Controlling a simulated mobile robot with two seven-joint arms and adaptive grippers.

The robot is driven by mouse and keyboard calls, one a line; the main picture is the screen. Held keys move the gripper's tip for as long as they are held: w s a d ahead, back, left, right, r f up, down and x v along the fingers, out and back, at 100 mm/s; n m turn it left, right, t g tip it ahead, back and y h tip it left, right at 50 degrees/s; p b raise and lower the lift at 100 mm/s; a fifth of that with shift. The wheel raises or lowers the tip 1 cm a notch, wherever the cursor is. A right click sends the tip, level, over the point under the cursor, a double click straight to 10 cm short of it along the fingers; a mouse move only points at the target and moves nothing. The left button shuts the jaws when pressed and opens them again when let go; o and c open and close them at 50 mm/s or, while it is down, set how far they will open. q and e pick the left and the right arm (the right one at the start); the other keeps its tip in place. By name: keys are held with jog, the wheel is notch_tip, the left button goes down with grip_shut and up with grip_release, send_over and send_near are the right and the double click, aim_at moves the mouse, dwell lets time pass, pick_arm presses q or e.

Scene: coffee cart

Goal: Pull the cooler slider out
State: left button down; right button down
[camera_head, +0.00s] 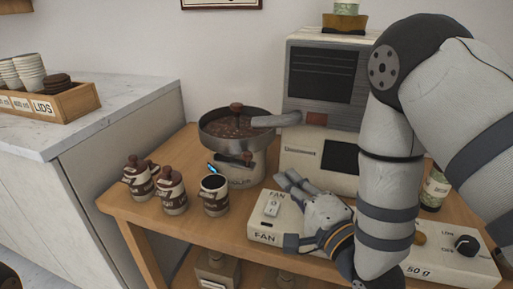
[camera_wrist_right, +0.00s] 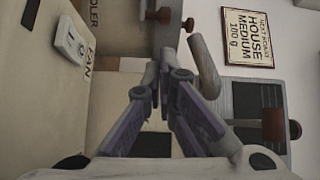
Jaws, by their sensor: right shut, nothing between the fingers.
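The cooler (camera_head: 258,174) is a round metal pan of brown beans on a pale base, at the back of the cart. A dark slider with a brown knob (camera_head: 247,158) shows at its front, below the pan. In the right wrist view the cooler's lettered base is at the top, with a small brown knob (camera_wrist_right: 163,15) near it. My right gripper (camera_head: 284,181) is shut and empty, over the fan box and right of the cooler, apart from the slider. Its closed fingertips show in the right wrist view (camera_wrist_right: 160,72). My left gripper is not in view.
The fan box (camera_head: 263,228) with its switch stands in front of the cooler. Several brown-lidded jars and a dark-topped cup (camera_head: 215,197) stand to the left. The roaster (camera_head: 320,80) rises behind, its chute over the pan. A scale (camera_head: 455,262) lies at the right.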

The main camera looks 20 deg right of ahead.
jog(key=shift+s+d, duration=0.1)
jog(key=shift+s, duration=0.2)
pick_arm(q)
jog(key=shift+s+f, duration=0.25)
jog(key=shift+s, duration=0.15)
pick_arm(e)
jog(key=w, duration=0.3)
jog(key=w+a, duration=0.1)
jog(key=w, duration=0.6)
jog(key=shift+a+r, duration=0.1)
jog(key=shift+a, duration=0.25)
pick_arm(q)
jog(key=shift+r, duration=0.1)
